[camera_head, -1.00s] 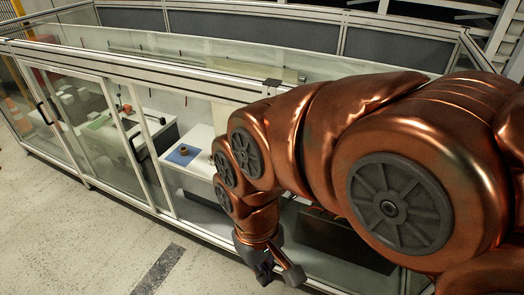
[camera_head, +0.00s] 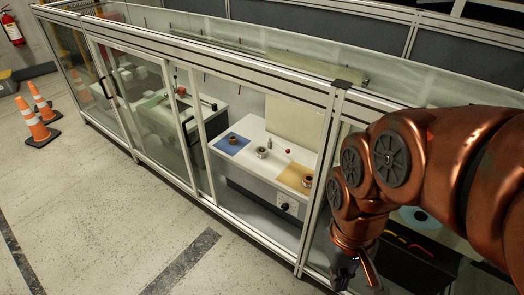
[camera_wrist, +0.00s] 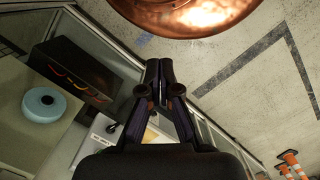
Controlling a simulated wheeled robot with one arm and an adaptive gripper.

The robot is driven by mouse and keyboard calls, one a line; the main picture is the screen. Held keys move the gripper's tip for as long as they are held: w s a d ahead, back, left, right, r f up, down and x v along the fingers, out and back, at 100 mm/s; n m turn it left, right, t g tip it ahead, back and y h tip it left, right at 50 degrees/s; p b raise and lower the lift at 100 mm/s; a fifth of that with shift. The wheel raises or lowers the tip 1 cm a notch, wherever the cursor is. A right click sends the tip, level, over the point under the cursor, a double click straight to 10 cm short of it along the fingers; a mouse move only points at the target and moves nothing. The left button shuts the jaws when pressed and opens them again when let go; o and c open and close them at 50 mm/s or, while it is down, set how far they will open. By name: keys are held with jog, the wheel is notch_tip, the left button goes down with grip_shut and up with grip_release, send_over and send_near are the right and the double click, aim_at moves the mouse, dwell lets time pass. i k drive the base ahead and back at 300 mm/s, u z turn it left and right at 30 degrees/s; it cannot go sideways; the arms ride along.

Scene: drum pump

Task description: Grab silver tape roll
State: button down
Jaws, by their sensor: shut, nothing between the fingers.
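A small silver-looking roll (camera_head: 262,152) stands on the white table inside the glazed enclosure in the head view. It sits between a blue mat (camera_head: 232,144) with a darker copper-toned roll (camera_head: 232,138) and a yellow-orange mat (camera_head: 296,177) with another roll (camera_head: 306,182). My gripper (camera_head: 356,268) is at the lower right of the head view, in front of the enclosure and well apart from the rolls. In the wrist view, my gripper (camera_wrist: 159,72) has its fingers together with nothing between them. I cannot make out the silver roll in the wrist view.
The enclosure's glass panels and metal frame (camera_head: 322,160) stand along the tables. A dark box with coloured handles (camera_wrist: 75,70) and a blue disc (camera_wrist: 41,103) are at the wrist view's left. Orange cones (camera_head: 36,122) stand at far left. The floor in front is open.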

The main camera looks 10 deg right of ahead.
aim_at(261, 155)
jog(key=u, duration=2.1)
jog(key=i, duration=3.15)
jog(key=z, duration=3.35)
jog(key=i, duration=0.65)
jog(key=z, duration=0.1)
